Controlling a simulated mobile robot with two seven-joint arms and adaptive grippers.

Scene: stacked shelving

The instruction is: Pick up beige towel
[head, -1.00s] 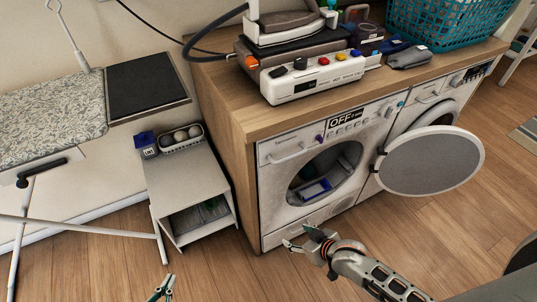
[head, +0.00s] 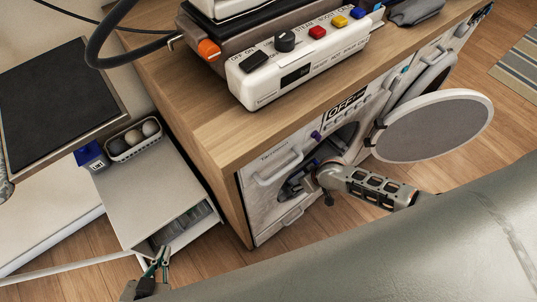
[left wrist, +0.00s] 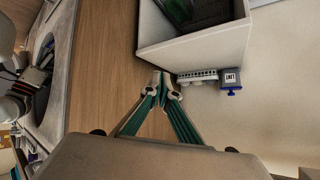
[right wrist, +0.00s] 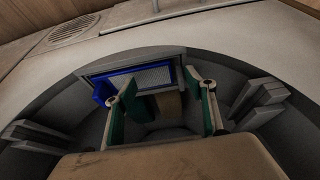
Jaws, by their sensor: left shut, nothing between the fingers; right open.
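The washing machine (head: 268,212) stands under the wooden counter with its round opening uncovered. My right gripper (right wrist: 165,88) is open inside the drum (right wrist: 62,105). A blue-and-grey box (right wrist: 150,72) lies just beyond its fingertips. A small beige patch (right wrist: 171,108) shows between the fingers; I cannot tell whether it is the beige towel. No other beige towel is clear in these views. In the head view the right gripper is partly hidden in the opening. My left gripper (left wrist: 168,88) is shut and empty, near the small white cabinet (left wrist: 190,45).
A white control panel (head: 300,65) sits on the wooden counter (head: 205,120).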

